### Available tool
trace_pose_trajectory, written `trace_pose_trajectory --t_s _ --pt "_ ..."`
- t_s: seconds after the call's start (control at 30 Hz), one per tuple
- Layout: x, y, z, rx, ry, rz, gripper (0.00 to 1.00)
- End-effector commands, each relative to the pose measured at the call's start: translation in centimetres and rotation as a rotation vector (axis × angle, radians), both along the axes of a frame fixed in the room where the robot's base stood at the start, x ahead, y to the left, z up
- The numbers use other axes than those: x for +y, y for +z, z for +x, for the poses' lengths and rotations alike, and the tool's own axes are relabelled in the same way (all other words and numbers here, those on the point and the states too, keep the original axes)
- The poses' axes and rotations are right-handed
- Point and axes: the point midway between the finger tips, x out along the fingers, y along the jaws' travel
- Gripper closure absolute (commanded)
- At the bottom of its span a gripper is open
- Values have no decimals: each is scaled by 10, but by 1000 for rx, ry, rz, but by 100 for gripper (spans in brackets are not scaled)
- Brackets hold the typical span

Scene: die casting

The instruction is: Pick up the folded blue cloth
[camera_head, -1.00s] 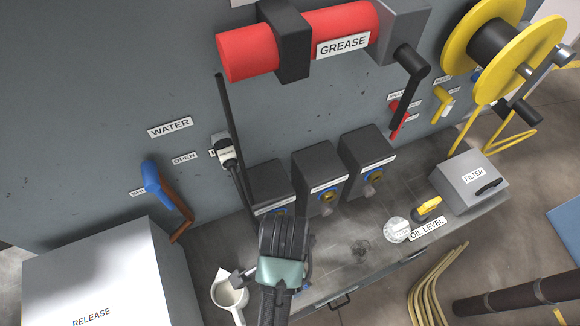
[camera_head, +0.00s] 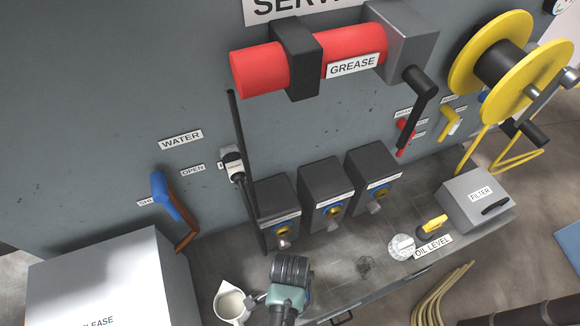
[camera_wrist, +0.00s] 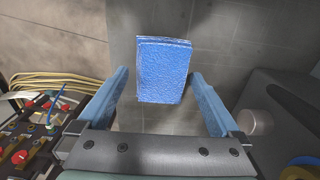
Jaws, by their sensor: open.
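The folded blue cloth (camera_wrist: 163,70) lies flat on a grey surface in the wrist view. Its layered edge shows along the far side. My gripper (camera_wrist: 159,75) is open and empty, with one blue-grey finger to the left of the cloth and one to the right. The cloth appears between and beyond the fingertips; I cannot tell the height gap. In the head view my arm's end shows at the bottom middle over the bench, and I cannot see the cloth there.
A white jug (camera_head: 230,302) stands just left of my arm. Dark boxes with valves (camera_head: 326,192) stand behind it. An oil level dial (camera_head: 402,247) and a grey filter box (camera_head: 478,198) are to the right. Yellowish hoses (camera_wrist: 55,82) and red-capped fittings (camera_wrist: 22,157) lie left in the wrist view.

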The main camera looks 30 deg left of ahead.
Motion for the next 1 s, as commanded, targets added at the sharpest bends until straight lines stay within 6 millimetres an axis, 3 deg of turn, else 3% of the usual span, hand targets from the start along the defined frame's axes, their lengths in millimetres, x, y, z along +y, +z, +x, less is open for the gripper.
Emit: trace_pose_trajectory --t_s 0.17,0.6,0.87,1.0 --pt "0 0 0 -1 0 1 0" --pt "0 0 0 -1 0 0 75" --pt "0 3 1 -2 0 1 75" --pt "0 19 1 -5 0 1 75"
